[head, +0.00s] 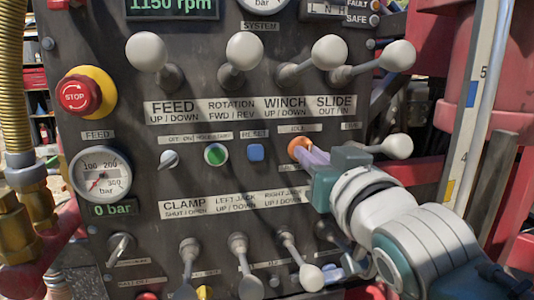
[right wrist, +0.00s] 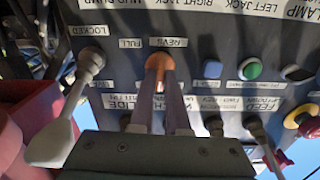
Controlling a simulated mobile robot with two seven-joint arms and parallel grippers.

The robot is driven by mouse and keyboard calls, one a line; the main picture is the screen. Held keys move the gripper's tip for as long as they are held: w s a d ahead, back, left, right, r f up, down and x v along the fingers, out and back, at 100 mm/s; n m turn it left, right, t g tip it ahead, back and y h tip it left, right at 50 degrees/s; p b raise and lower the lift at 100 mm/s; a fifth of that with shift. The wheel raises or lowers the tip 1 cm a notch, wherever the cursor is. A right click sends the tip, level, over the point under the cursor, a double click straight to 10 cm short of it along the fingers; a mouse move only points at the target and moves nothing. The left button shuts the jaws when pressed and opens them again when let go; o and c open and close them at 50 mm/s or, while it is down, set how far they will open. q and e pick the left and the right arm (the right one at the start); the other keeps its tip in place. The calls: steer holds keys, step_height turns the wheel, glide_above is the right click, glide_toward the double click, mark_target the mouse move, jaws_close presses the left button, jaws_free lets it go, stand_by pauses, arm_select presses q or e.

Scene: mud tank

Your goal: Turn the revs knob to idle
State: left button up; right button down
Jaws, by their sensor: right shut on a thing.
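The orange revs knob (head: 298,146) is on the dark control panel, right of the blue reset button, just below a small label reading IDLE (head: 297,128). My right gripper (head: 308,155) reaches it from the lower right and is shut on it. In the right wrist view, which shows the panel upside down, the knob (right wrist: 160,63) is between the two fingertips (right wrist: 161,78), beside the REVS label (right wrist: 168,42) and the FULL label (right wrist: 130,43). The fingers hide the knob's pointer. The display (head: 172,6) reads 1150 rpm. My left gripper is not in view.
White-knobbed levers (head: 244,50) stick out above the knob. Another lever (head: 396,146) is close on its right, near my right gripper. More levers (head: 248,285) stand below. A red stop button (head: 78,95) is at the left. A red frame (head: 510,80) bounds the right side.

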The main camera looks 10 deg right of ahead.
steer(key=shift+n, duration=0.5)
steer(key=c, duration=0.9)
jaws_free()
steer(key=s+b, duration=0.2)
steer(key=s, duration=0.8)
steer(key=shift+d, duration=0.15)
